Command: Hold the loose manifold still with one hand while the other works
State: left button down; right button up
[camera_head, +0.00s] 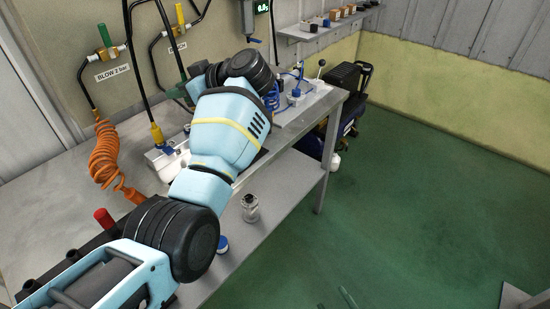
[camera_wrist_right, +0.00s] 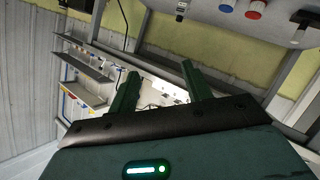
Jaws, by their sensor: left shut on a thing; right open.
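The manifold (camera_head: 164,162) is a pale block on the bench at left centre in the head view, with a blue fitting and a yellow-collared black hose at its near end. My left arm crosses in front and hides its right part. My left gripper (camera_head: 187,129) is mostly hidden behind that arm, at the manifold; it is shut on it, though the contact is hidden. My right gripper (camera_wrist_right: 160,84) is open and empty in the right wrist view, its two dark green fingers apart. Thin green tips at the bottom edge of the head view seem to be its fingers.
An orange coiled hose (camera_head: 104,155) hangs left of the manifold. A red-capped part (camera_head: 104,218) stands in a dark rack at front left. A small jar (camera_head: 250,208) is on the lower shelf (camera_head: 282,185). Blue tubing (camera_head: 295,92) lies at the bench's far end.

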jog(key=w+a+r+n+g+y, duration=0.4)
jog(key=w+a+r+n+y, duration=0.95)
jog(key=n, duration=1.15)
jog(key=w+r+n+g+h, duration=0.1)
jog(key=w+r+n+h, duration=0.7)
jog(key=w+n, duration=0.4)
jog(key=shift+m+y, duration=0.25)
jog(key=shift+m, duration=0.35)
jog(key=shift+r+x, duration=0.1)
jog(key=shift+x, duration=3)
jog(key=shift+r+x, duration=0.15)
jog(key=shift+x, duration=3)
jog(key=shift+a, duration=0.1)
grip_shut()
